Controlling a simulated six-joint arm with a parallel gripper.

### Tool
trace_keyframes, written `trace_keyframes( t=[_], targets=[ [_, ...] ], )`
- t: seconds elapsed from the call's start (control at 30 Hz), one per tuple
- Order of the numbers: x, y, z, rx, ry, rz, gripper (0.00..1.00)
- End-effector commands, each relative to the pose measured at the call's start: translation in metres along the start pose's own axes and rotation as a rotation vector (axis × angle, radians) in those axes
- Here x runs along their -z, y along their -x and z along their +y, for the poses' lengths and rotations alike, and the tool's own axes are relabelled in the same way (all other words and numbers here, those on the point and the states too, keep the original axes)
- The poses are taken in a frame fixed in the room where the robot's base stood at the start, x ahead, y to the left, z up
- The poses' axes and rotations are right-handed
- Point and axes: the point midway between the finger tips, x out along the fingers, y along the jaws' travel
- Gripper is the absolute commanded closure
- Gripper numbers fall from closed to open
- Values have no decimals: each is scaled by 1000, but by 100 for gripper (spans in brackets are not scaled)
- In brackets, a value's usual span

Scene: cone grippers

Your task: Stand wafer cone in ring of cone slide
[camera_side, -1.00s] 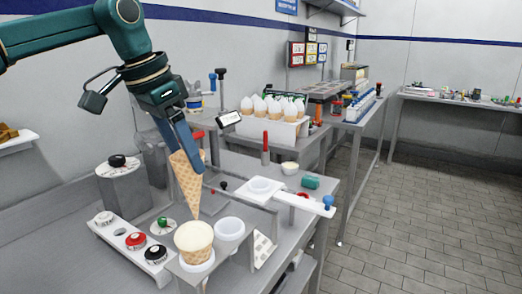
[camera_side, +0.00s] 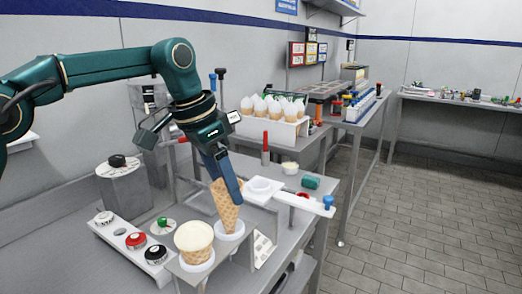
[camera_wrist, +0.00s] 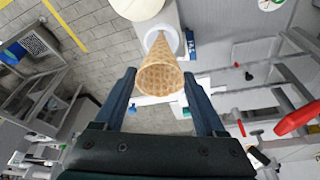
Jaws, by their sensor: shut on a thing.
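The tan wafer cone (camera_side: 227,212) is point down between the fingers of my gripper (camera_side: 228,182), which is shut on it. Its lower end goes into the white ring (camera_side: 232,244) at the back of the small stand, and the tip is hidden there. In the wrist view the cone's open mouth (camera_wrist: 160,80) lies between the two fingers (camera_wrist: 160,88), and its narrow end points into the white ring (camera_wrist: 178,44). I cannot tell how firmly it rests there.
A filled cone (camera_side: 193,236) stands in the neighbouring front ring. A rack of cones (camera_side: 270,128) is behind.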

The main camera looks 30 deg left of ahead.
Motion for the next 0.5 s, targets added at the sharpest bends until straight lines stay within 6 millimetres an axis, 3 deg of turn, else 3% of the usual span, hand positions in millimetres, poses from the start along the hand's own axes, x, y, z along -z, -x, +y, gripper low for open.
trace_keyframes(
  t=[0.5],
  targets=[
    [-13, -39, 0, 0, 1, -2, 50]
  ],
)
